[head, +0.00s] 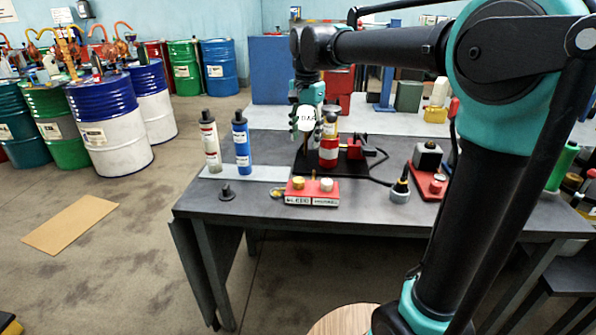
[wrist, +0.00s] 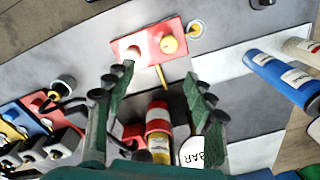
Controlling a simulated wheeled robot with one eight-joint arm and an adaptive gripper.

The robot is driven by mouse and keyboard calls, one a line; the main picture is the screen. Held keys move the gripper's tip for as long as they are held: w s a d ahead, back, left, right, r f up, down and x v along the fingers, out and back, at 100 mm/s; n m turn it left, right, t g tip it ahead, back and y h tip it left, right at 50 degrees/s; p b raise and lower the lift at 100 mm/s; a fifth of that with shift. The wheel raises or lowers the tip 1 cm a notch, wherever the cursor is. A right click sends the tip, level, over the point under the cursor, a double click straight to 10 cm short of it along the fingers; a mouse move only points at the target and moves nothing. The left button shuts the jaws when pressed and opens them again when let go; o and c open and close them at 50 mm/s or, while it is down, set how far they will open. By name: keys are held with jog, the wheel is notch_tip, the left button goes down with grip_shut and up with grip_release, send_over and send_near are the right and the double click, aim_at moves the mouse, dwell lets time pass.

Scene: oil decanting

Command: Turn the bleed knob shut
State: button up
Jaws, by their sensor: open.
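A red block (head: 312,193) stands near the front edge of the grey table with two round knobs on top. The yellow knob (head: 298,183) is above the left label, which seems to read BLEED. The white knob (head: 327,184) is above the right label, too small to read. In the wrist view the block (wrist: 148,36) lies ahead of my fingertips, with the yellow knob (wrist: 168,44) right of the white knob (wrist: 130,52). My gripper (wrist: 155,78) is open and empty, pointing down behind the block, apart from both knobs. A thin yellow rod (wrist: 161,77) shows between the fingers.
A red-and-white canister (head: 329,152) stands close by my gripper on a black tray (head: 350,167). A blue bottle (head: 242,145) and a white bottle (head: 210,142) stand left. A grey-topped gauge (head: 400,192) stands right.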

aim_at(299, 180)
jog(key=shift+m, duration=0.3)
jog(key=f, duration=0.5)
jog(key=a+f, duration=0.1)
jog(key=f, duration=0.4)
jog(key=w+a+f, duration=0.1)
jog(key=f, duration=0.4)
jog(key=shift+f, duration=0.25)
jog(key=c, duration=1.1)
